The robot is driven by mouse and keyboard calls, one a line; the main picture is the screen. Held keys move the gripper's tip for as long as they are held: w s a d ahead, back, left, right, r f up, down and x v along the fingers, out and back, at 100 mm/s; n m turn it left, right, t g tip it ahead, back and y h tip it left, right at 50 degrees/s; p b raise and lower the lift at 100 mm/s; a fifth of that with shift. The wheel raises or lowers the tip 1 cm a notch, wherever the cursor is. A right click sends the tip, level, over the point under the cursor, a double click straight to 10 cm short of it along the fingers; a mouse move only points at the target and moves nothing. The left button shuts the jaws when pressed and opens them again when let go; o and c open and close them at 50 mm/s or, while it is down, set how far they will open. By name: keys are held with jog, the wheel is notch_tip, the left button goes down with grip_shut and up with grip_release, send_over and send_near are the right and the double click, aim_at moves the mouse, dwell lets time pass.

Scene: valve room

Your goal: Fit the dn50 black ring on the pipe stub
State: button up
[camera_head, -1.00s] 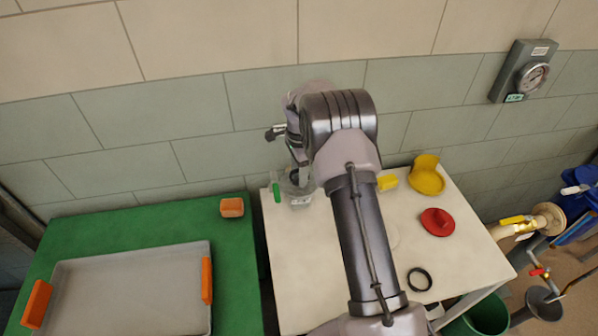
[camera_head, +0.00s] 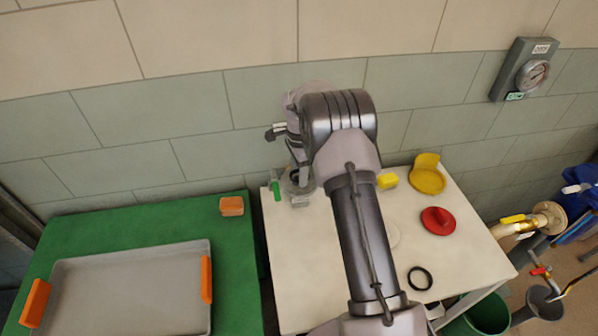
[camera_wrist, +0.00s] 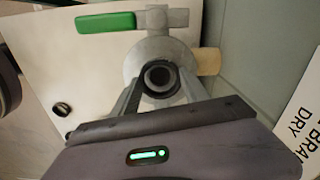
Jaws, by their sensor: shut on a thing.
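My gripper (camera_wrist: 162,92) points down at the grey valve body in the wrist view, its fingers shut on a black ring (camera_wrist: 146,86). The ring lines up with the round, dark-centred pipe stub (camera_wrist: 159,76). I cannot tell whether it is around the stub or just above it. The valve has a green handle (camera_wrist: 105,22), which also shows in the head view (camera_head: 276,189). In the head view my gripper (camera_head: 299,186) is at the table's back left corner, partly hidden by my arm. Another black ring (camera_head: 420,278) lies flat at the front right.
The white table (camera_head: 300,270) also holds a red part (camera_head: 438,221), a yellow dish (camera_head: 427,180) and a yellow block (camera_head: 388,181). A green table (camera_head: 120,222) with a grey tray (camera_head: 130,290) stands at left. The tiled wall is close behind the valve.

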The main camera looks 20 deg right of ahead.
jog(key=shift+f+b, duration=0.3)
jog(key=shift+f, duration=0.05)
dwell(0.4)
dwell(0.3)
jog(key=o, duration=1.8)
jog(key=shift+r+p, duration=2.3)
jog(key=shift+r, duration=1.3)
jog(key=shift+f, duration=0.1)
